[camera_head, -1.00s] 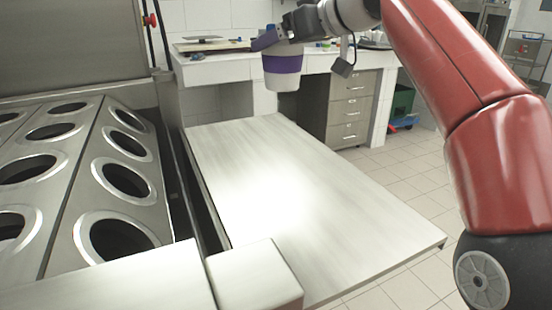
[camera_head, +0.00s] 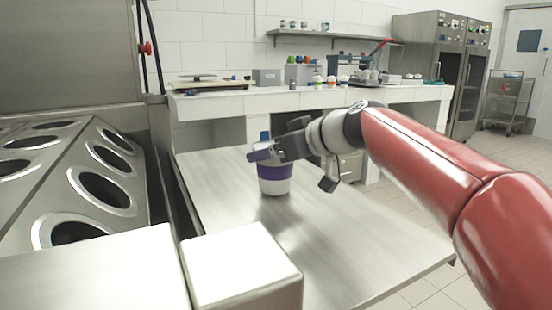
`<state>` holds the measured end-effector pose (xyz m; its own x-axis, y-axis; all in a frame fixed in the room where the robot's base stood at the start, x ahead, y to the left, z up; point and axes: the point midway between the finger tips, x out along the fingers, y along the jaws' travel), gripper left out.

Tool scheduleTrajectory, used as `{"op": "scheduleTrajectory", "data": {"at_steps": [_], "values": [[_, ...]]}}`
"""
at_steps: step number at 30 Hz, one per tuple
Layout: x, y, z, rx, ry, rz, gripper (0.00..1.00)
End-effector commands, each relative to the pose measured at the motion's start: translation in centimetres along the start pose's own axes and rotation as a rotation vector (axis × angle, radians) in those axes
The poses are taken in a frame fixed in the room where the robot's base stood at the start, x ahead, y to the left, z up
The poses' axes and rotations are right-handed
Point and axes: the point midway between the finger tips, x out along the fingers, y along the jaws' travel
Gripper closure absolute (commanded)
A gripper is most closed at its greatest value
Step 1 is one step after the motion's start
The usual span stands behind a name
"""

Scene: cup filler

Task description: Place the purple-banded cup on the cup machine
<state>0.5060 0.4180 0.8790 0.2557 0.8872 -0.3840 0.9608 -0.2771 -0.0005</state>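The white cup with a purple band (camera_head: 275,186) is in the middle of the head view, upright, in front of the steel table's surface. My gripper (camera_head: 264,150) is at the cup's upper part, with its fingers around it, and appears shut on it. The gripper hides part of the cup's rim. Whether the cup's base touches the table cannot be told. A steel machine (camera_head: 60,190) with rows of round, dark openings stands at the left; it looks like the cup machine. The cup is to the right of it.
The steel table (camera_head: 340,235) is otherwise bare. A pale block (camera_head: 240,265) stands at the front between machine and table. A white counter (camera_head: 220,104) with scales and small items runs along the back. A steel cabinet (camera_head: 435,65) stands at the back right.

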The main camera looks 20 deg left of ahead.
Motion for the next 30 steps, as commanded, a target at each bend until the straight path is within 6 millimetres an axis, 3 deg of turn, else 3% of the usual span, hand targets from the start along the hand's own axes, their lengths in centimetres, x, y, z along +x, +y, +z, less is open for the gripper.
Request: {"op": "scheduleTrajectory", "data": {"at_steps": [13,14,17,26,30], "values": [[0.3,0.0,0.9,-0.001,0.003,0.001,0.49],[0.3,0.0,0.9,-0.001,0.001,0.0,0.12],[0.3,0.0,0.8,0.0,0.001,0.0,0.0],[0.2,0.0,0.5,0.0,0.001,0.0,0.0],[-1.7,0.1,0.7,-0.001,0.002,0.004,0.0]]}}
